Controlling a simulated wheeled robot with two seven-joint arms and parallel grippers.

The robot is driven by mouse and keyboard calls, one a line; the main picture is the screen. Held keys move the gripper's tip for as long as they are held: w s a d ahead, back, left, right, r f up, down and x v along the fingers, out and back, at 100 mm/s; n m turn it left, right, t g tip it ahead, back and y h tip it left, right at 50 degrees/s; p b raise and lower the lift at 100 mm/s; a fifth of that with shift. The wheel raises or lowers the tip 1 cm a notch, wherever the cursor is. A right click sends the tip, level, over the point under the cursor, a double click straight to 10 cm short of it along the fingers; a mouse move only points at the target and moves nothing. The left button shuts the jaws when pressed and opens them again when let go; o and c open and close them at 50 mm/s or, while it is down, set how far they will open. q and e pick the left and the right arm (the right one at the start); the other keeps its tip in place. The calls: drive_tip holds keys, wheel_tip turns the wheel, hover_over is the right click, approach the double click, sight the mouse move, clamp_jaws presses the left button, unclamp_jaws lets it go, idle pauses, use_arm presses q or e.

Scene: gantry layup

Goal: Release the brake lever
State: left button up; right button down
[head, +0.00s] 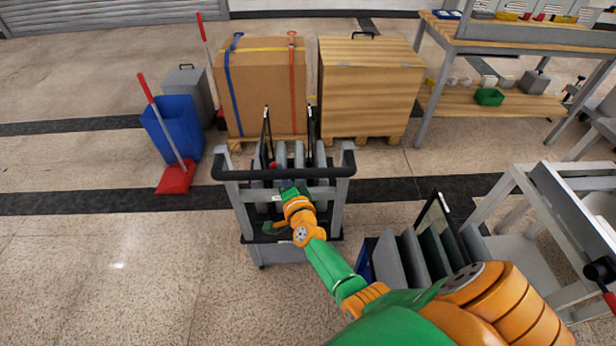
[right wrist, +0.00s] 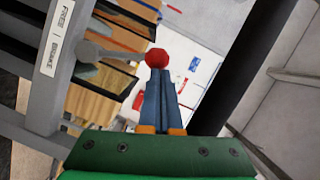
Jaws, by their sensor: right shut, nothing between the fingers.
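The brake lever (right wrist: 112,53) shows in the right wrist view as a grey arm ending in a red knob (right wrist: 156,59). It sticks out from a grey cart post beside a label (right wrist: 61,38) reading FREE and BRAKE. My left gripper is not in view.
The cart's black handle bar (head: 230,175) spans above my right wrist, and grey panels stand in the cart. A cardboard box (head: 265,90) and a wooden crate (head: 368,85) stand behind it. A second rack of panels (head: 410,255) is at right.

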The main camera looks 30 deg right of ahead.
drive_tip(key=p+v, duration=0.2)
drive_tip(key=v, duration=0.5)
drive_tip(key=s+a+f+n+g+y, duration=0.25)
drive_tip(key=s+f+n+g, duration=0.2)
drive_tip(key=s+f, duration=0.4)
drive_tip(key=s+a+f+n+g+y, duration=0.2)
drive_tip(key=s+a+f+n+g, duration=0.25)
drive_tip(key=f, duration=0.75)
drive_tip(key=s+d+f+n+g, duration=0.1)
drive_tip(key=s+f+n+g, duration=0.2)
drive_tip(key=s, duration=0.9)
drive_tip(key=s+d+f+n+g, duration=0.2)
drive_tip(key=s+f+n, duration=0.5)
drive_tip(key=s, duration=0.6)
drive_tip(key=shift+s+f+n+g, duration=0.2)
drive_tip(key=shift+n+g, duration=0.1)
drive_tip(key=shift+g, duration=0.4)
